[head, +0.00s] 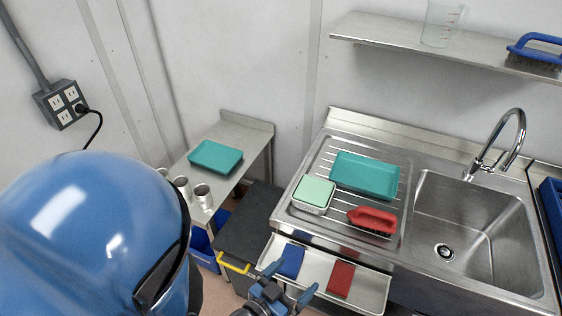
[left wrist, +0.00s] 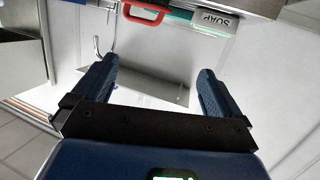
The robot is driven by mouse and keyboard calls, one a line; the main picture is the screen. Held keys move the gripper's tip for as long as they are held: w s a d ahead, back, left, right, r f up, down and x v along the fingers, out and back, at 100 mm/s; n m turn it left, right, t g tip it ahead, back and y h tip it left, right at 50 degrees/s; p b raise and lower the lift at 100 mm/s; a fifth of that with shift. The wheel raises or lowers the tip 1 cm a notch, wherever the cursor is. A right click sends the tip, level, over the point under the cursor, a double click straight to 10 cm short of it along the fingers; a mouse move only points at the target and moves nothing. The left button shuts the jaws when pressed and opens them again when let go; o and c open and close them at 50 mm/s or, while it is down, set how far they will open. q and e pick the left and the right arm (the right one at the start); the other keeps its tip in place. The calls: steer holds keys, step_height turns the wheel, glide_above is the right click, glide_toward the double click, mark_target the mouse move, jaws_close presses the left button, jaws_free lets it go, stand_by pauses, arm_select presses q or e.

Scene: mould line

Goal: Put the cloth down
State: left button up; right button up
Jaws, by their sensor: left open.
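A blue cloth (head: 291,260) and a red cloth (head: 341,279) lie apart in a shallow metal tray (head: 372,288) below the front of the sink unit. My left gripper (head: 283,287) is at the tray's front left, on the near side of the blue cloth. Its jaws are apart, and the left wrist view shows nothing held between the fingers (left wrist: 155,82). No cloth can be made out in that view. My right gripper is not in view.
On the drainboard are a teal tray (head: 365,175), a pale green-topped box (head: 314,192) and a red brush (head: 372,220). The sink basin (head: 470,220) is empty. A side table (head: 243,135) holds another teal tray (head: 215,157) and metal cups (head: 202,195).

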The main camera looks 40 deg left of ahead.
arm_select(q)
steer(key=s+r+t, duration=0.2)
steer(key=s+r, duration=0.1)
steer(key=r, duration=0.2)
steer(key=shift+s+a, duration=0.25)
steer(key=shift+s, duration=0.05)
step_height(320, 180, down, 6)
steer(key=b, duration=0.5)
steer(key=shift+r+b, duration=0.25)
steer(key=shift+b, duration=0.05)
